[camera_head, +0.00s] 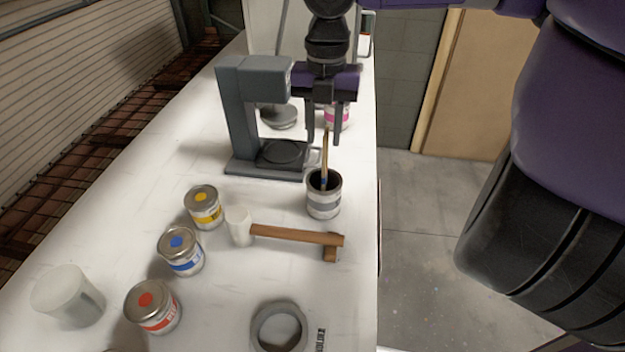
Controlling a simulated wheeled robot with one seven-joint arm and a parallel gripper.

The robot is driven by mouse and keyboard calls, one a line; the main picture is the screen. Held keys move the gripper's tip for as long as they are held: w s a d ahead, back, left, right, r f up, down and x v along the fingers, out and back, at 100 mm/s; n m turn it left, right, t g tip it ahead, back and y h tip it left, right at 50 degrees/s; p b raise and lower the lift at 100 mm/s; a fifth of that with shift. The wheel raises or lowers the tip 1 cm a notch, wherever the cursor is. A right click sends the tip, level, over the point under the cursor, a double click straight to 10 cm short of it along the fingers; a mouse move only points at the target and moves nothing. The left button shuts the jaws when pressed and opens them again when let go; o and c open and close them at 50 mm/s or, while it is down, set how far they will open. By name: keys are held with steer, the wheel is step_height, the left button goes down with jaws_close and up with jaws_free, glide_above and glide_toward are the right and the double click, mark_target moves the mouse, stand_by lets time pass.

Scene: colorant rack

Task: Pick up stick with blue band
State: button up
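A small blue band (323,183) shows low on the stick, just at the cup's rim. Its lower end is hidden inside the cup. My gripper (324,139) is above the cup and points down, with its two fingers apart. The stick's top end appears between or just in front of the fingertips; I cannot tell whether they touch it.
A grey machine (240,115) stands close left of my gripper. Yellow (204,207), blue (181,251) and red (153,306) labelled cans, a white cup (67,297) and a grey ring (279,328) stand nearer. A pink-labelled can (337,117) is behind my gripper.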

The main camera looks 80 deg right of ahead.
mark_target(325, 161)
steer(key=shift+s+f+p, duration=0.2)
steer(key=shift+f+p, duration=0.2)
steer(key=shift+f, duration=3.45)
jaws_close()
